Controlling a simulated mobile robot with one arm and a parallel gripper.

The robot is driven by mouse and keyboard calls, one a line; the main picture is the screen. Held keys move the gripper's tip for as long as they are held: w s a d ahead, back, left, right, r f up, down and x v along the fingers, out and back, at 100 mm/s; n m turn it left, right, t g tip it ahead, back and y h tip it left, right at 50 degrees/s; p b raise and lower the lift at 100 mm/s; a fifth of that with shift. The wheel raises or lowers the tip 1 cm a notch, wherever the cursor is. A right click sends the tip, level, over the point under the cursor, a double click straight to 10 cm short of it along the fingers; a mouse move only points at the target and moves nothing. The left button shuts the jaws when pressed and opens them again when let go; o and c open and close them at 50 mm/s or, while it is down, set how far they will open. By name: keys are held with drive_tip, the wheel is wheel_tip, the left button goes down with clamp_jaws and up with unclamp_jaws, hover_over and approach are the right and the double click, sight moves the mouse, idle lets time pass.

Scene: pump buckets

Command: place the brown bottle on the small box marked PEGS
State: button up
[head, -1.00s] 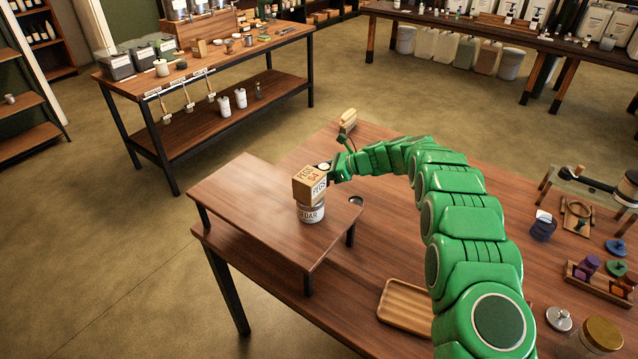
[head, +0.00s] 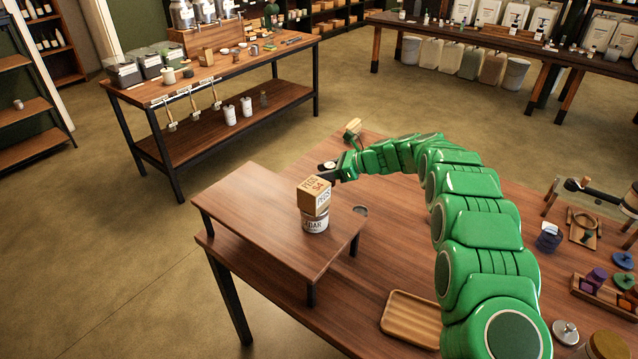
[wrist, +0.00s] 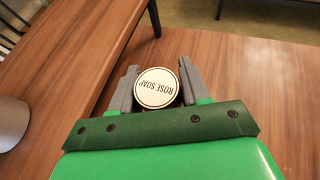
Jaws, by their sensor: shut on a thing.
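The small box marked PEGS (head: 313,196) is a tan cube. It sits on a white jar (head: 315,223) whose label appears to read CEDAR, on the raised wooden stand. My gripper (head: 328,168), also in the wrist view (wrist: 158,88), is shut on the brown bottle (wrist: 157,104). From above I see its round pale lid, marked ROSE SOAP, with a thin brown rim. The bottle's body is mostly hidden. In the head view, the bottle and gripper appear just behind and right of the box top; the exact height gap is unclear.
The raised stand (head: 262,222) has clear room left of the jar. A small dark round thing (head: 360,210) lies near its right edge. A ribbed wooden tray (head: 411,318) lies in front on the table. A tan brush-like thing (head: 353,127) is behind my gripper.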

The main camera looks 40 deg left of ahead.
drive_tip(key=s+d+r, duration=0.7)
drive_tip(key=s+r, duration=0.1)
drive_tip(key=r, duration=0.4)
drive_tip(key=s+d+r, duration=0.7)
drive_tip(key=s+r, duration=0.2)
drive_tip(key=r, duration=0.4)
drive_tip(key=s+d+r, duration=0.2)
drive_tip(key=s+d, duration=0.1)
drive_tip(key=s, duration=0.2)
drive_tip(key=s+d+r, duration=0.2)
drive_tip(key=s+r, duration=0.1)
drive_tip(key=s, duration=0.3)
hover_over(307, 184)
drive_tip(key=d, duration=0.1)
drive_tip(key=shift+n+g, duration=0.3)
drive_tip(key=shift+g, duration=0.1)
drive_tip(key=f, duration=0.5)
drive_tip(key=s+f, duration=0.1)
drive_tip(key=f, duration=0.2)
drive_tip(key=shift+f, duration=0.3)
drive_tip(key=shift+w+a+f, duration=0.55)
drive_tip(key=shift+f, duration=1.8)
